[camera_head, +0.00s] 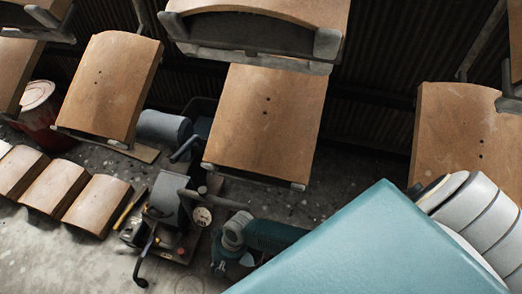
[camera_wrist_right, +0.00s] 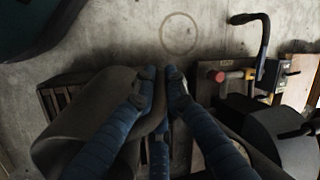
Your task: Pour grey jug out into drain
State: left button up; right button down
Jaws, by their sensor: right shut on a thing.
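A dark slatted grate, which looks like the drain (camera_wrist_right: 48,104), shows on the floor beyond the jug. Whether anything is flowing out of the jug cannot be seen. In the head view my right arm reaches toward the floor machine, and the jug cannot be clearly made out. My left gripper is in neither view.
A floor machine (camera_head: 170,215) with a bent handle (camera_wrist_right: 265,45) and red knob stands close to the gripper. Curved wooden panels (camera_head: 265,115) hang on conveyor hangers. Several more panels (camera_head: 95,205) and a red bucket (camera_head: 42,115) stand at the left. Concrete floor around is partly clear.

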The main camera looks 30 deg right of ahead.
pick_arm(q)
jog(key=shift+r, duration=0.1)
pick_arm(e)
jog(key=shift+r, duration=0.15)
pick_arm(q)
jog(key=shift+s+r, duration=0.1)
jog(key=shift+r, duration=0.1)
pick_arm(e)
jog(key=shift+a+r+y, duration=0.15)
jog(key=shift+r+y, duration=0.25)
jog(key=shift+y, duration=0.2)
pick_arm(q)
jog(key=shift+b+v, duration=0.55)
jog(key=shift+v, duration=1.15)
pick_arm(e)
jog(key=shift+r+y, duration=0.45)
jog(key=shift+y, duration=0.05)
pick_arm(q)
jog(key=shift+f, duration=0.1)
